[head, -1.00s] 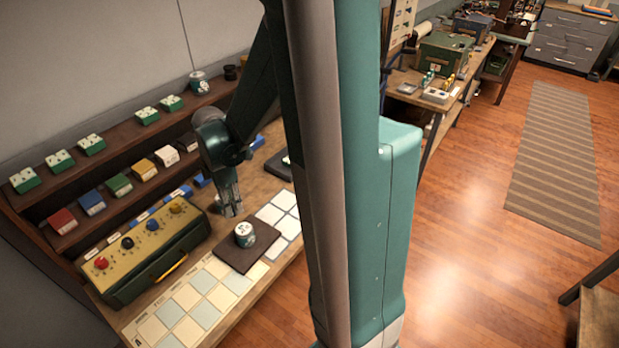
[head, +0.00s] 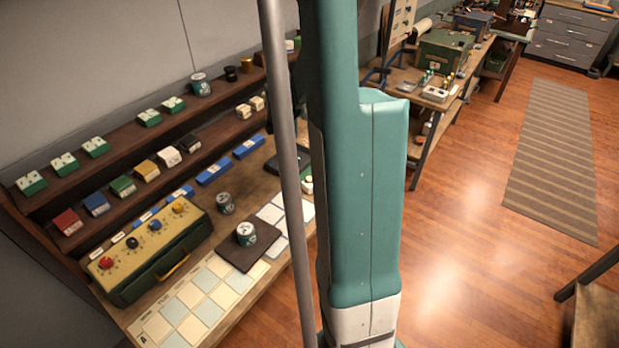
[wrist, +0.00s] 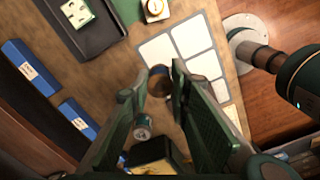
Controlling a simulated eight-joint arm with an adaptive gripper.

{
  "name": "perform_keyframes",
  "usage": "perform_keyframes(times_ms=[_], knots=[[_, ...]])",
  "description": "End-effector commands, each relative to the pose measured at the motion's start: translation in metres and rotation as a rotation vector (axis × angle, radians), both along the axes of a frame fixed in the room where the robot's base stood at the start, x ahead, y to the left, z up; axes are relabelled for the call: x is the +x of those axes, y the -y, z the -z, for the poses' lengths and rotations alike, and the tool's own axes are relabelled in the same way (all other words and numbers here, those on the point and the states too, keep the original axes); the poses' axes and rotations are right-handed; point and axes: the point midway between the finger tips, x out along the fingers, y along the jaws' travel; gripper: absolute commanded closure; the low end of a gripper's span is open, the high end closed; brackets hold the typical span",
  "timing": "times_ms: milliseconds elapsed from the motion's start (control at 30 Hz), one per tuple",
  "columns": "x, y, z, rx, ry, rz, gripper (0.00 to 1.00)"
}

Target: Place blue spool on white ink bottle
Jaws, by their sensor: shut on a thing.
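My gripper (wrist: 168,76) shows in the wrist view, its two dark green fingers closed around a small round dark thing with a bluish rim (wrist: 159,83). This looks like the blue spool, though its colour is hard to make out. In the head view my gripper is hidden behind my own column. A small pale round-topped thing (wrist: 155,9) at the top of the wrist view may be the white ink bottle. It stands beside the dark tray, apart from my gripper. A white-topped thing (head: 307,184) partly shows beside my column in the head view.
A labelled tin (head: 225,203) stands near the yellow-topped box (head: 130,262); another tin (head: 247,233) is on a brown mat. A dark tray (wrist: 108,42) holds a green-and-white block. Blue boxes (wrist: 30,66) line the shelf side. Pale cards (wrist: 182,42) lie flat on the bench.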

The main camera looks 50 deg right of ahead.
Motion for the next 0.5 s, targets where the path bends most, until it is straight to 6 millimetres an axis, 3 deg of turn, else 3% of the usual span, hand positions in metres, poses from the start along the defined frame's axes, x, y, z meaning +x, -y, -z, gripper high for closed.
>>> perform_keyframes(times_ms=[200, 500], knots=[[-0.020, 0.053, -0.005, 0.000, 0.001, 0.015, 0.87], [-0.037, 0.092, -0.008, -0.001, 0.000, 0.020, 0.87]])
